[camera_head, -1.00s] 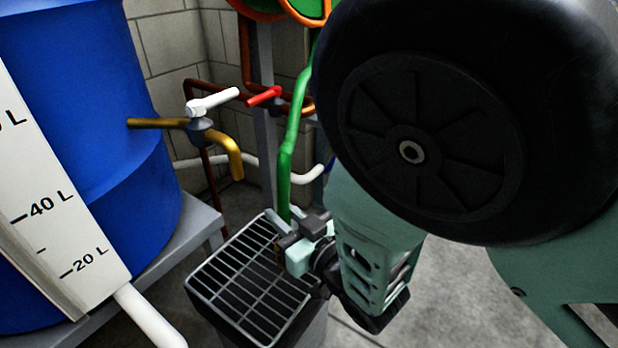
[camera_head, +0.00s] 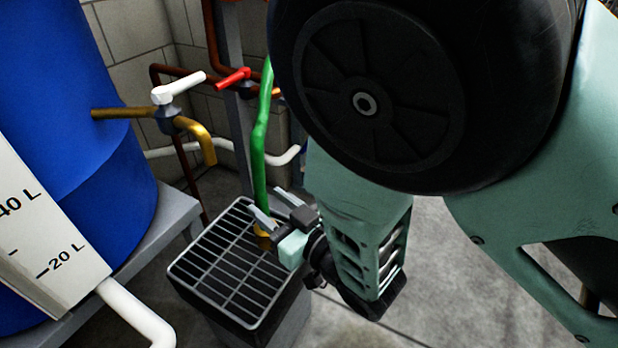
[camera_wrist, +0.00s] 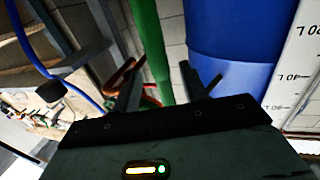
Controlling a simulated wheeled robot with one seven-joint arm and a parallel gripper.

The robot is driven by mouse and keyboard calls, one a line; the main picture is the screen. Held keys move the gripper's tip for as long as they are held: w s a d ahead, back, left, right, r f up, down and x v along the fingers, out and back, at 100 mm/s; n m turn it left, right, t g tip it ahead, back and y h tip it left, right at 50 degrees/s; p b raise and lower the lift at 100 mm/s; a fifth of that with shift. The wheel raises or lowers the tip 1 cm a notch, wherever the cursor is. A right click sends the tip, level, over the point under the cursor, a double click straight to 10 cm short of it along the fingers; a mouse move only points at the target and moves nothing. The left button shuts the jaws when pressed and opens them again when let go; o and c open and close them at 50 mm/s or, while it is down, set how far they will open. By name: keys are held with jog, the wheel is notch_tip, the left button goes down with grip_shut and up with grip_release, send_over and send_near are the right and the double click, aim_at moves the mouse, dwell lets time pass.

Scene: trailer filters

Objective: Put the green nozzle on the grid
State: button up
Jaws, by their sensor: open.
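The green nozzle (camera_head: 259,160) is a long green tube with a brass-coloured end (camera_head: 264,241). It stands nearly upright, with its lower end over the right back part of the dark metal grid (camera_head: 215,285). The end looks to be at the bars, but I cannot tell if it touches. My gripper (camera_head: 277,207) is open at the tube's lower part, just above the grid. In the wrist view my gripper (camera_wrist: 167,85) has its fingers spread, with the green tube (camera_wrist: 150,45) showing between them. Part of the lower end is hidden by a finger.
A blue barrel (camera_head: 70,110) with a level scale (camera_head: 45,245) stands on a grey bench at the left. A brass tap (camera_head: 205,148) with a white handle and a red-handled valve (camera_head: 234,77) are behind the grid. Open floor (camera_head: 450,280) lies to the right.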

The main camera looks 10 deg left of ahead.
jog(key=p+v, duration=0.1)
jog(key=v, duration=0.8)
jog(key=w+d+m+g+h, duration=0.1)
jog(key=w+m+h, duration=0.2)
jog(key=w+h, duration=0.15)
jog(key=s+d+r+g+h, duration=0.4)
jog(key=s+d+g, duration=0.1)
jog(key=s+d, duration=0.2)
jog(key=s+d+r+g+h, duration=0.4)
jog(key=s+d, duration=0.3)
jog(key=d, duration=0.3)
jog(key=shift+s+r+g+h, duration=0.4)
jog(key=shift+r+h, duration=0.15)
jog(key=shift+h, duration=0.1)
notch_tip(320, 180, up, 38)
jog(key=p, duration=3.8)
jog(key=shift+f, duration=0.15)
jog(key=shift+c, duration=0.3)
